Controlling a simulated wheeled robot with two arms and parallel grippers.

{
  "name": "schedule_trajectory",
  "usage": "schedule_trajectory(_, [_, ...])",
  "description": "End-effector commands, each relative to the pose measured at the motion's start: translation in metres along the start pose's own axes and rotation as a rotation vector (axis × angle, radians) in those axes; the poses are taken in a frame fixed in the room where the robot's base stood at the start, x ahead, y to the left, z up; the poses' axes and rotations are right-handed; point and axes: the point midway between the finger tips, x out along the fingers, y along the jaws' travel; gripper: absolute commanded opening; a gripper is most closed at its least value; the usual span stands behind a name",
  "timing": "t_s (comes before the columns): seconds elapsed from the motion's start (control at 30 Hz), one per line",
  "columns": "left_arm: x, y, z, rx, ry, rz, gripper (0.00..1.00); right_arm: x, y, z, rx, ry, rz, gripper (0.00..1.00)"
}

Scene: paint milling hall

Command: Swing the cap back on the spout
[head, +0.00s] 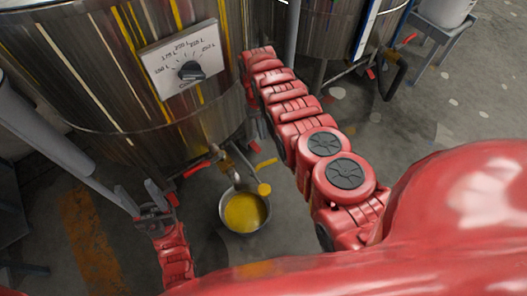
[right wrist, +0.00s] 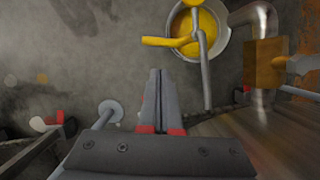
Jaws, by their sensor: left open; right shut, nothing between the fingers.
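The spout (head: 228,163) comes out low on the front of the steel tank, and its metal elbow (right wrist: 262,25) shows at the right of the right wrist view. The cap is swung off to the side. My left gripper (head: 138,194) is open and empty, left of the spout and pot. My right gripper (right wrist: 158,72) is shut and empty in the right wrist view, apart from a yellow handle (right wrist: 163,41) and grey rod (right wrist: 204,80). In the head view my right arm hides it.
The tank (head: 110,80) carries a dial (head: 190,71) on a white plate. A second tank (head: 325,25) stands behind my right arm. A grey stand with a container (head: 445,10) is at the upper right. Paint-spotted floor is open at the right.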

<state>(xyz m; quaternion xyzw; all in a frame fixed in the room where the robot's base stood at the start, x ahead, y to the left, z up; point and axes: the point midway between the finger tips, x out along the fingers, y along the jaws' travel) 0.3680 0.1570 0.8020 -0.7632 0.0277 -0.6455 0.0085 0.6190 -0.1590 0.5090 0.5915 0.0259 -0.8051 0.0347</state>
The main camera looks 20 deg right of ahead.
Motion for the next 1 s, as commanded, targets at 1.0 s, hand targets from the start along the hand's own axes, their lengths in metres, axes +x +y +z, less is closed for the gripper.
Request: schedule_trajectory(1.0, [-0.027, 0.001, 0.005, 0.000, 0.000, 0.000, 0.53, 0.100, 0.000, -0.002, 0.000, 0.004, 0.001, 0.00])
